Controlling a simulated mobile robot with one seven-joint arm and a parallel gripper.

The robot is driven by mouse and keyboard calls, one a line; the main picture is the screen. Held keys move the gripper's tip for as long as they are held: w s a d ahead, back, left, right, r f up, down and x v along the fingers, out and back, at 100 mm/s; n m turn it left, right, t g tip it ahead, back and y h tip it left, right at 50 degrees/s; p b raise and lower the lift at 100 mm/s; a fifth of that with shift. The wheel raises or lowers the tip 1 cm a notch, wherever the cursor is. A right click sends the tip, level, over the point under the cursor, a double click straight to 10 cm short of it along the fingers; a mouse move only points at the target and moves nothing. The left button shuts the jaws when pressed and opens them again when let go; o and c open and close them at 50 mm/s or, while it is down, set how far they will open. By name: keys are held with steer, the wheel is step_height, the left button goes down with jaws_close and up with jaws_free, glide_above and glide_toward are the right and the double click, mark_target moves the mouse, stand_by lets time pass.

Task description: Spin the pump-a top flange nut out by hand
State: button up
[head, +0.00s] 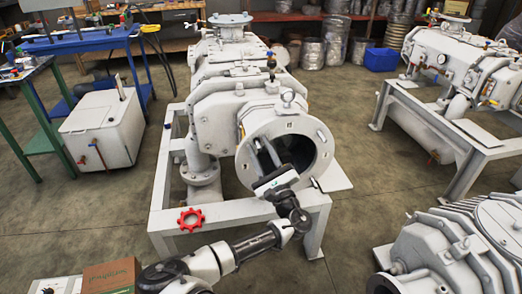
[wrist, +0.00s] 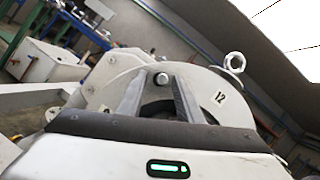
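The pump (head: 225,105) stands on a white frame, with its large round end flange (head: 322,150) facing me. In the wrist view the flange (wrist: 110,85) fills the middle. A small silver nut or bolt head (wrist: 162,78) sits at its upper rim. My gripper (head: 258,143) reaches up in front of the flange opening. In the wrist view my gripper's fingers (wrist: 161,88) are spread, with the nut showing between their tips. I see gaps on both sides of it, and cannot tell how far beyond the tips it lies. The fingers partly hide the flange opening.
An eyebolt (wrist: 235,62) rises right of the nut. A red handwheel (head: 190,218) sits on the frame's front left. Another pump (head: 455,60) stands at right, and grey machinery (head: 465,240) is at lower right. A cardboard box (head: 110,277) is at lower left.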

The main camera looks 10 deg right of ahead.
steer(key=shift+s+d+f, duration=0.1)
steer(key=shift+s+f, duration=0.05)
steer(key=v, duration=1.7)
steer(key=shift+s+p, duration=0.15)
steer(key=shift+p, duration=0.2)
